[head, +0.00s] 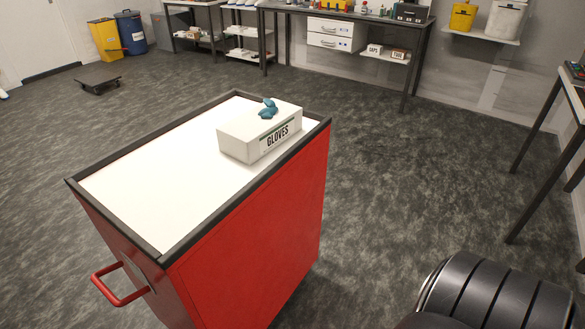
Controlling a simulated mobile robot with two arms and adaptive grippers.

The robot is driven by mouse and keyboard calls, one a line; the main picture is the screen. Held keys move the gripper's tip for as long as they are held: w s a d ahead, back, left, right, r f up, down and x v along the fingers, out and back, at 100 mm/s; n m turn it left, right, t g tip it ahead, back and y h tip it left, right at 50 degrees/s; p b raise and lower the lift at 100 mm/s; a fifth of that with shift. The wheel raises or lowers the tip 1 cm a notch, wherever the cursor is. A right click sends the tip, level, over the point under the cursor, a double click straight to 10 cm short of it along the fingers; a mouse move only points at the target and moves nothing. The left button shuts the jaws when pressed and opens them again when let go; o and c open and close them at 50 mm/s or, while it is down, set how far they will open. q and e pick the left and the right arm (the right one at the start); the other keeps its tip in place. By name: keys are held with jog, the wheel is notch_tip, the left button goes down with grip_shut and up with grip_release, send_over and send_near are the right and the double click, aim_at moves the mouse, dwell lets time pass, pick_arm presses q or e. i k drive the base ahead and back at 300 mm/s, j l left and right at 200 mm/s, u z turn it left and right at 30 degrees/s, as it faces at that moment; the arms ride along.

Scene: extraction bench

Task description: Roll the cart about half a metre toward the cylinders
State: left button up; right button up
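The red cart (255,235) stands on the floor in the middle of the head view, with a white top (150,180) edged by a dark rim. Its red bar handle (118,288) sticks out at the lower left end, and nothing is seen holding it. A white box labelled GLOVES (238,142), with blue gloves (268,108) poking out, stands on the top near the far right corner. The cart's wheels are hidden. I make out no cylinders for certain. Neither of my grippers is in view; a black ribbed arm part shows at the lower right.
A low dark dolly (98,79) is on the floor at upper left, near a yellow bin (105,40) and a blue drum (131,32). A workbench (345,17) stands along the back. A table (572,93) is at the right edge. Floor around the cart looks clear.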

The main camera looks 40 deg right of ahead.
aim_at(218, 240)
jog(key=l+u, duration=0.15)
jog(key=l, duration=0.6)
jog(key=i+l+u, duration=0.15)
jog(key=l, duration=0.65)
jog(key=l+u, duration=0.2)
jog(key=l, duration=0.55)
jog(key=k+l+u, duration=0.15)
jog(key=l, duration=0.6)
jog(key=k+l+u, duration=0.15)
jog(key=l, duration=0.65)
jog(key=i+l, duration=0.15)
jog(key=l, duration=0.2)
jog(key=i+l+u, duration=0.1)
jog(key=l, duration=0.2)
jog(key=i+l, duration=0.15)
jog(key=l, duration=0.2)
jog(key=i+l, duration=0.1)
jog(key=l, duration=0.25)
jog(key=i, duration=0.15)
jog(key=j+u, duration=0.05)
